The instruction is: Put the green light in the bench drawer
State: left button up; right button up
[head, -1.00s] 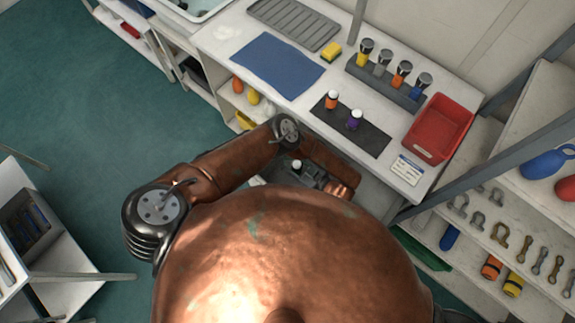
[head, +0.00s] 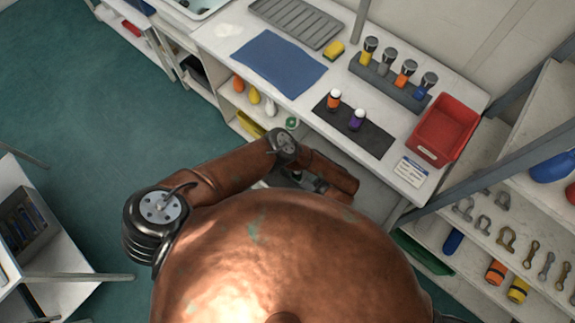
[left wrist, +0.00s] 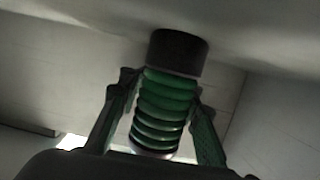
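The green light (left wrist: 163,108), a ribbed green body with a black end cap, is between the fingers of my left gripper (left wrist: 165,88) in the left wrist view. The fingers press on both sides of it, so the gripper is shut on it. Its black end is close to a pale surface; I cannot tell if they touch. In the head view my left gripper (head: 306,181) is low in front of the bench, mostly hidden by my forearm and body, and the light cannot be made out. The drawer is not clearly visible. My right gripper is not in view.
Shelves stand to the right (head: 480,235). The green floor at left is open.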

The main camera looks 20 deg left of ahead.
aim_at(301, 176)
pick_arm(q)
jog(key=o, duration=0.4)
jog(key=shift+c, duration=0.2)
jog(key=shift+r, duration=0.1)
jog(key=shift+d+r, duration=0.1)
jog(key=shift+d, duration=0.1)
jog(key=v, duration=1.1)
jog(key=shift+s+d, duration=0.2)
jog(key=shift+d, duration=0.05)
